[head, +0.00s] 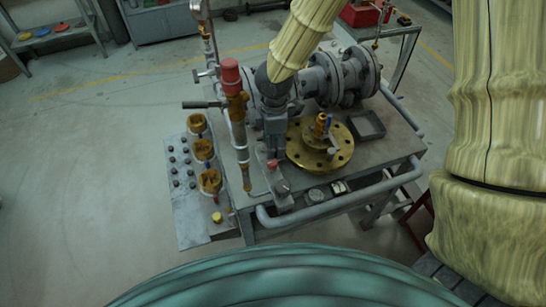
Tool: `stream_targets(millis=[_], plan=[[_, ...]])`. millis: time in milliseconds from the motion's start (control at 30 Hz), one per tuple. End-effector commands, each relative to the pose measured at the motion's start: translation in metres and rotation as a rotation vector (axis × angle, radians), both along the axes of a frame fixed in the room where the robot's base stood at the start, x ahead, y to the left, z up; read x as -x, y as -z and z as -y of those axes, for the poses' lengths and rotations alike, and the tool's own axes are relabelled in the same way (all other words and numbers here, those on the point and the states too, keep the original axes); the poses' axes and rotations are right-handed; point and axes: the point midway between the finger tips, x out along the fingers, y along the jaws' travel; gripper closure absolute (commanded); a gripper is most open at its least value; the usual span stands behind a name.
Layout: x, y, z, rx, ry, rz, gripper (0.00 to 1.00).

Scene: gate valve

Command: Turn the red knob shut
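A small red knob (272,163) shows on a narrow grey fitting (284,203) at the front of the valve table, left of a round brass flange. My arm comes down from the top of the head view. My grey gripper (271,150) points down, with its tips right at or just above the red knob. The tips are small and partly merge with the grey fitting, so I cannot tell whether they touch the knob or how far apart they are. A larger red cap (231,72) tops a brass valve to the left of my gripper.
The brass flange (341,159) with an upright brass fitting is close on the right, beside a dark square tray (368,126). Grey flanged pipework (350,75) is behind. A panel with brass handwheels (203,150) is at left. A pipe rail (340,196) edges the table.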

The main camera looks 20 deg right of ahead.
Motion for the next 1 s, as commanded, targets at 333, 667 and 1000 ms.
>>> stream_targets(millis=[333, 667, 1000], plan=[[0.0, 0.046, -0.002, 0.003, -0.005, -0.002, 0.49], [0.0, 0.08, -0.001, 0.003, -0.003, -0.001, 0.49], [0.0, 0.088, 0.0, 0.0, 0.0, 0.0, 0.49]])
